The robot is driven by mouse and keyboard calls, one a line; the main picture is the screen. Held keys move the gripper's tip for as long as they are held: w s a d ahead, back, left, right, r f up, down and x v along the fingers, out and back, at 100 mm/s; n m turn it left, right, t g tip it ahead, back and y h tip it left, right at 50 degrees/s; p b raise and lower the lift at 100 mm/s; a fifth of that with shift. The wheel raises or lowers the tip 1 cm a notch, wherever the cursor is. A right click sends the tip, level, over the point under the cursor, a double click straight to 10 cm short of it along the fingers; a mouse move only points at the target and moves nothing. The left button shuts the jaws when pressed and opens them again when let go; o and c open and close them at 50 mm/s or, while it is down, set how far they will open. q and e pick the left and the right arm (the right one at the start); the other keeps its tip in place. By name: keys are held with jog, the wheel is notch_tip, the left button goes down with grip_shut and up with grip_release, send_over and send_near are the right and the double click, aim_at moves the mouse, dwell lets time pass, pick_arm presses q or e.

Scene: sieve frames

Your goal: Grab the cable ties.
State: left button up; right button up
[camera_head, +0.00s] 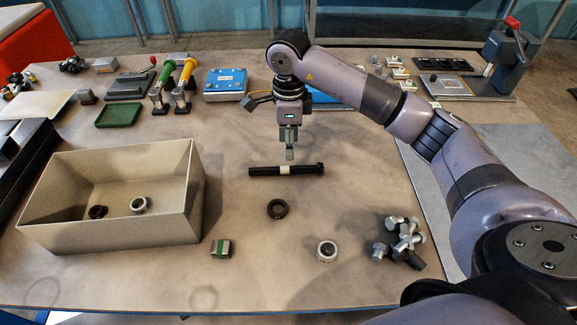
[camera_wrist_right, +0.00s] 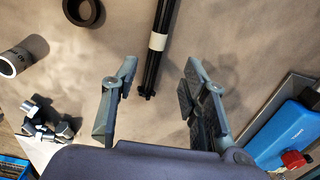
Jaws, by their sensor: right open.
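The cable ties (camera_head: 262,171) are a long black bundle with a white band around the middle, lying flat on the table. In the right wrist view the bundle (camera_wrist_right: 163,18) runs from the top edge down to an end between the fingertips. My right gripper (camera_head: 290,154) points down just behind the bundle's white band in the head view. It is open and empty, with a finger on each side in the right wrist view (camera_wrist_right: 160,85). It appears to be above the table, apart from the bundle. My left gripper is not in view.
A dark ring (camera_head: 277,209), a silver ring (camera_head: 327,251), a pile of bolts (camera_head: 402,238) and a green-striped block (camera_head: 221,248) lie in front. A beige bin (camera_head: 150,232) holding two rings stands left. A blue box (camera_head: 225,80) stands behind. Bare table surrounds the bundle.

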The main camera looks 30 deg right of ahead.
aim_at(289, 167)
notch_tip(289, 167, down, 3)
jog(key=shift+r, duration=0.1)
jog(key=f+p, duration=0.3)
jog(key=f, duration=0.1)
jog(key=shift+s+a, duration=0.1)
jog(key=shift+s, duration=0.25)
jog(key=shift+f, duration=0.65)
jog(key=shift+w, duration=0.1)
jog(key=shift+c, duration=0.5)
grip_shut()
